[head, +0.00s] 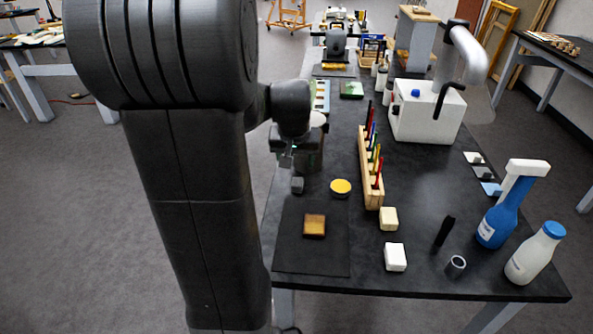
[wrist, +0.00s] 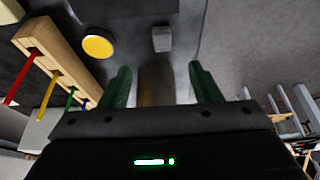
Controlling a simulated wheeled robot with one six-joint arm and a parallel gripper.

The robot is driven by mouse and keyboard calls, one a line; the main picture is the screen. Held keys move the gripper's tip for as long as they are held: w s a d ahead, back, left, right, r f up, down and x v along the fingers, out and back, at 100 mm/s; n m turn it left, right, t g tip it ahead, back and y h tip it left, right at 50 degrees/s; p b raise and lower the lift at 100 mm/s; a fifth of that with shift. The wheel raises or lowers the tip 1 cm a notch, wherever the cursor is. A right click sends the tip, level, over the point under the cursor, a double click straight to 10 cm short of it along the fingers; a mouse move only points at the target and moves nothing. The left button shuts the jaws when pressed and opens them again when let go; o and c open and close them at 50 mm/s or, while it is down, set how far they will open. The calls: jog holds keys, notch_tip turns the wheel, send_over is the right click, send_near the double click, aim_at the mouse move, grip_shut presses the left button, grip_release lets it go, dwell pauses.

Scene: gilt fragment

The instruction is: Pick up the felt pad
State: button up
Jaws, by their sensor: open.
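A small grey block (head: 297,185) lies on the dark tabletop near its left edge; it looks most like the felt pad, though its material cannot be made out. In the wrist view the grey block (wrist: 161,38) lies beyond the fingertips, roughly in line with the gap between them. My gripper (head: 286,160) is above the table's left edge, just behind the block in the head view and apart from it. Its two green fingers (wrist: 161,72) are spread, and a blurred brownish shape shows between them. I cannot tell whether they touch it.
A yellow-topped round tin (head: 341,187) and a wooden rack (head: 370,170) of coloured sticks stand right of the block. A black mat (head: 312,262) bearing a gilt piece (head: 314,225) lies in front. Bottles (head: 534,252) stand at the front right.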

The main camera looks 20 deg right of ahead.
send_over(297, 183)
jog(key=s, duration=0.2)
notch_tip(297, 183, down, 8)
jog(key=shift+a, duration=0.15)
jog(key=shift+w+f, duration=0.15)
jog(key=shift+f, duration=0.4)
jog(key=shift+a+p+x, duration=0.15)
jog(key=shift+p+x, duration=0.05)
jog(key=shift+x, duration=0.8)
jog(key=shift+a+p+x, duration=0.15)
jog(key=shift+p+x, duration=0.05)
jog(key=shift+x, duration=0.85)
jog(key=c, duration=1.1)
jog(key=shift+r, duration=0.1)
notch_tip(297, 183, up, 10)
jog(key=shift+f, duration=0.1)
